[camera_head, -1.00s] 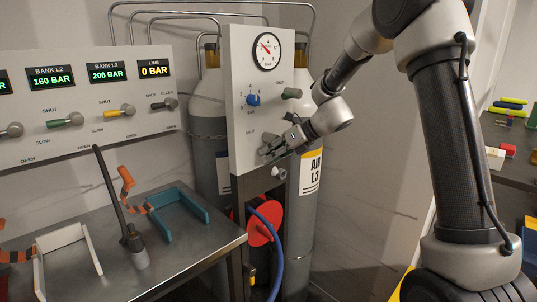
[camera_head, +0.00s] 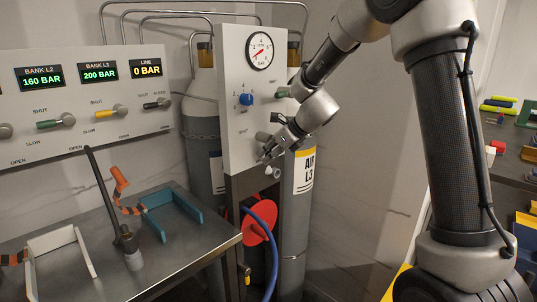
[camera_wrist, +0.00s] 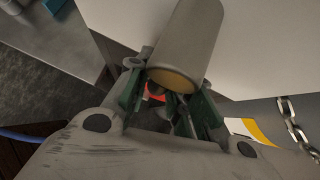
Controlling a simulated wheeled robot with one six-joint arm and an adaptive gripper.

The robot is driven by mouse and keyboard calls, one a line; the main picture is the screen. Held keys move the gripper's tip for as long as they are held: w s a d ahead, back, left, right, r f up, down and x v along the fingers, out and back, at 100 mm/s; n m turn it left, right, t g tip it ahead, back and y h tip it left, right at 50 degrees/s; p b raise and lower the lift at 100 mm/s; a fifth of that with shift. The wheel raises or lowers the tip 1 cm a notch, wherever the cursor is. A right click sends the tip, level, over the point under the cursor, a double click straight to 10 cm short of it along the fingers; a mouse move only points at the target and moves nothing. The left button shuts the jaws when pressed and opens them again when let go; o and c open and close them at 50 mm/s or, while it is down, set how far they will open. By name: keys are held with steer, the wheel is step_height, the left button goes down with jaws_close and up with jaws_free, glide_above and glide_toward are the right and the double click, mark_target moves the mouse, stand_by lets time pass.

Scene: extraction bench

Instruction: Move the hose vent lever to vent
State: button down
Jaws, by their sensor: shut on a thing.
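A white valve panel (camera_head: 237,60) stands at the middle of the head view. In the wrist view a thick grey cylinder with a tan end (camera_wrist: 186,45) sticks out above the fingers. The green-padded fingers of my gripper (camera_wrist: 168,108) are shut on a grey lever part beneath the cylinder. Most of the lever is hidden by the fingers, and its marked position cannot be read.
Gas cylinders (camera_head: 299,200) stand behind the panel, one labelled AIR L3. A blue hose (camera_head: 272,240) and red disc (camera_head: 259,226) are below. A steel bench (camera_head: 190,245) with a teal cradle (camera_head: 173,217) is at left. The line display (camera_head: 152,69) reads 0 BAR.

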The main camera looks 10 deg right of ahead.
steer(key=shift+d, duration=0.1)
steer(key=c, duration=1.3)
jaws_free()
steer(key=shift+o, duration=0.2)
steer(key=v, duration=1.2)
